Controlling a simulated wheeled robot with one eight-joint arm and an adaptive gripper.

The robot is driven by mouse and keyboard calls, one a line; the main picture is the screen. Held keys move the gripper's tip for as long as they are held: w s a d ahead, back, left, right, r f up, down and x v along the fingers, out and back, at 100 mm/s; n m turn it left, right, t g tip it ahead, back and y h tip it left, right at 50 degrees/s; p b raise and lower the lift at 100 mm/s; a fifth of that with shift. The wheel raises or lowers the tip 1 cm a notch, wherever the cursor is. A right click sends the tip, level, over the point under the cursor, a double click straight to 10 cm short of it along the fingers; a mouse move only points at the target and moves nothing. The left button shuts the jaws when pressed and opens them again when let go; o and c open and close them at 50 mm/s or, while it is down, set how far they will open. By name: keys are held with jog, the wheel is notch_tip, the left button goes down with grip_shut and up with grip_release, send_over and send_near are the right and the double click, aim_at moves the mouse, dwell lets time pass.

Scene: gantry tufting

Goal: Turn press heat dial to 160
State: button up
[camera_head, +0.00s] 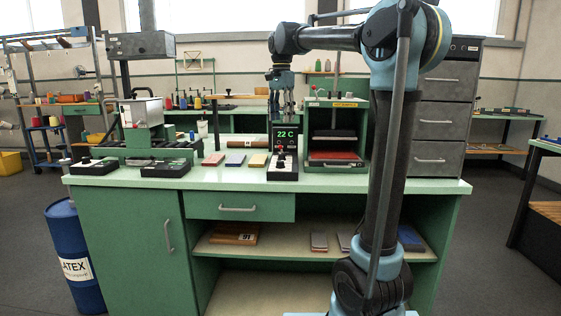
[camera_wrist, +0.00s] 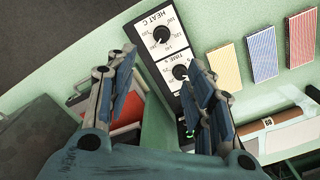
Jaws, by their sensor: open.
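The press control box (camera_head: 284,172) stands on the green bench, with a green readout (camera_head: 287,135) showing 22 C. In the wrist view its white panel has a black dial under "HEAT C" (camera_wrist: 161,35) and a second dial under "TIME" (camera_wrist: 180,72). The heat dial's exact pointer reading is too small to tell. My gripper (camera_head: 282,108) hangs fingers-down above the box. In the wrist view my gripper (camera_wrist: 160,78) is open and empty. The heat dial lies beyond the fingertips, apart from them. The lower part of the box is partly hidden by a finger.
The press (camera_head: 336,118) with a red pad (camera_head: 333,156) stands right of the box, close by. Coloured sample pads (camera_head: 258,160) and a brown roll (camera_head: 249,144) lie left. Black control boxes (camera_head: 166,168) sit further left. Grey drawers (camera_head: 443,112) stand at the right.

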send_near(280, 164)
jog(key=f, duration=0.2)
jog(key=w+f, duration=0.1)
jog(key=f, duration=0.5)
jog(key=shift+w, duration=0.35)
jog(key=c, duration=1.1)
